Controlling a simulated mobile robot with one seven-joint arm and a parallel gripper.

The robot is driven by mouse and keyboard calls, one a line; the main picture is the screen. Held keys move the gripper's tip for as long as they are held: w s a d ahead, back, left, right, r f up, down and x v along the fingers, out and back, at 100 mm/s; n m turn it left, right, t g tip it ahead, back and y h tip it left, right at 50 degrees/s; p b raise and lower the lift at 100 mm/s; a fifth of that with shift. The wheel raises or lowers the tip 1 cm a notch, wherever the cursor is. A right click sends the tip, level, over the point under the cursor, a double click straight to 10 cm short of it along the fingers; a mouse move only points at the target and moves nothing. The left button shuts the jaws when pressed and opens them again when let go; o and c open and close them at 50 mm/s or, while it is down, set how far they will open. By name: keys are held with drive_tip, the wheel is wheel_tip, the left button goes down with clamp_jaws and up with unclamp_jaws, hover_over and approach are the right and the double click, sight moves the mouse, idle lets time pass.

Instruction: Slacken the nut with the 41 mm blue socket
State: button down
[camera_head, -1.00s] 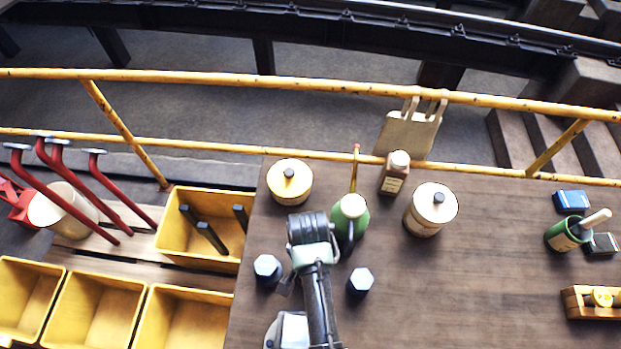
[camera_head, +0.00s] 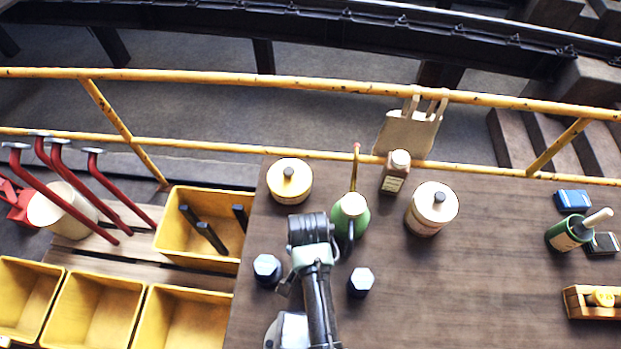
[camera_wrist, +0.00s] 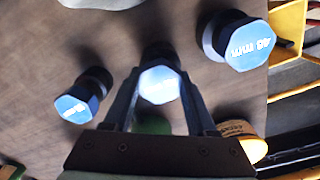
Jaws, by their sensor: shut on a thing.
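My gripper (camera_wrist: 159,92) is shut on the middle of three hex-topped sockets. This middle socket (camera_wrist: 160,84) has a pale, glare-lit blue top, and its marking is hard to read. It stands between the fingers and is hidden under my arm in the head view. A socket marked 46 mm (camera_wrist: 246,44) stands to the right in the wrist view and left of my arm in the head view (camera_head: 267,268). A smaller blue-topped socket (camera_wrist: 78,100) is at the left in the wrist view, and right of my arm in the head view (camera_head: 361,281). I see no nut to slacken.
On the wooden table (camera_head: 470,290), a green oil can (camera_head: 350,215), a cream tin (camera_head: 289,182), a white-lidded tin (camera_head: 431,208) and a brown bottle (camera_head: 395,172) stand beyond my gripper. Yellow bins (camera_head: 95,310) are at left; a yellow rail (camera_head: 300,80) runs behind. Table centre-right is clear.

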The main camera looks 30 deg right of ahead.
drive_tip(key=shift+r, duration=0.15)
wheel_tip(320, 180, up, 6)
drive_tip(key=p, duration=0.6)
drive_tip(key=shift+p, duration=0.3)
drive_tip(key=shift+w, duration=0.1)
